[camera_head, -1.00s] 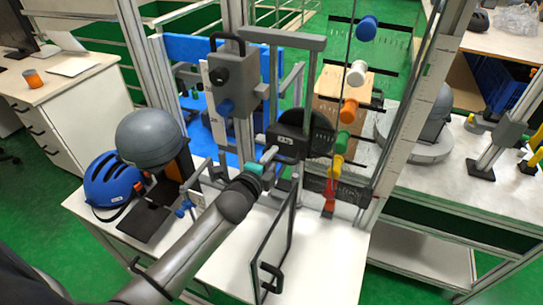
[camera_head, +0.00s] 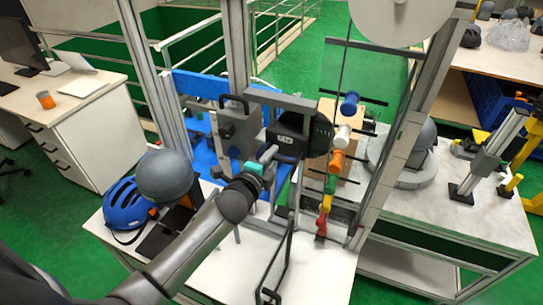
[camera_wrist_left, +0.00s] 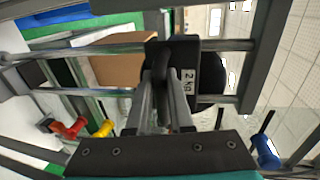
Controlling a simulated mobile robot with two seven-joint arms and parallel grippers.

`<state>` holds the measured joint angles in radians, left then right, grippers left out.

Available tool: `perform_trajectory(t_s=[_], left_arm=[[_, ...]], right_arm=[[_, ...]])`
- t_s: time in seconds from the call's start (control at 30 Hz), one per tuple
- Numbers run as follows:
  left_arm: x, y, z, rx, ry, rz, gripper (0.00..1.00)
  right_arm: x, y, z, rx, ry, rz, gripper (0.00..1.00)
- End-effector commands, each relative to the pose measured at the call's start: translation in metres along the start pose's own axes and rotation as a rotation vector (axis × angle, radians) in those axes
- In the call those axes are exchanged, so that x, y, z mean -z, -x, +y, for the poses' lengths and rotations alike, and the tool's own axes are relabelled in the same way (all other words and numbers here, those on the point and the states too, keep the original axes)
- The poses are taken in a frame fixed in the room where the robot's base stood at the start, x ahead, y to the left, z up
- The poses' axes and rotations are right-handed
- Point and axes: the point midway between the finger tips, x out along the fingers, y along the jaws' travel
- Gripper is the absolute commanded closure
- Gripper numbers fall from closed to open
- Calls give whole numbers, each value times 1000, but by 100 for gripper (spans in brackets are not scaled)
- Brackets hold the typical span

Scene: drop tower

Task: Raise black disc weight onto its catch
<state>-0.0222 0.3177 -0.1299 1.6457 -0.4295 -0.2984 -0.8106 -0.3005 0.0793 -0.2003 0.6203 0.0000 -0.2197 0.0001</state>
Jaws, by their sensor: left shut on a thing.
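The black disc weight (camera_head: 320,133) hangs in the grey upright frame in the head view, with a labelled black block on its front. In the left wrist view the block (camera_wrist_left: 190,70) shows a "2 kg" label and a dark handle (camera_wrist_left: 160,72). My left gripper (camera_head: 268,153) is shut on the handle; its two fingers (camera_wrist_left: 160,105) close around it in the left wrist view. The weight is held at about the height of the grey box (camera_head: 238,130) on the left post. I cannot make out the catch. My right gripper is not in view.
Coloured pegs, including a white one (camera_head: 342,136) and an orange one (camera_head: 337,161), line the rail right of the weight. A blue helmet (camera_head: 128,206) and a grey dome (camera_head: 165,176) are at left.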

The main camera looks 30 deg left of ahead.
Motion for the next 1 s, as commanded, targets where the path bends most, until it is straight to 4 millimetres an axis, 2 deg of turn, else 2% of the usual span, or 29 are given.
perform_trajectory(t_s=[0.03,0.1,0.6,0.63,0.7,1.0], left_arm=[[-2,0,-17,24,-4,-1,100],[-2,0,-20,24,-4,-1,100],[-2,0,-21,24,-4,-1,100],[-2,0,-21,24,-4,-1,78],[-2,0,-21,23,-4,-1,70],[-2,3,-20,21,-3,-1,68]], right_arm=[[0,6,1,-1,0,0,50],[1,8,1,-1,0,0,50],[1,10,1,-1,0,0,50],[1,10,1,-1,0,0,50],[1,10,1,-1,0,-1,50],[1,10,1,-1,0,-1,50]])
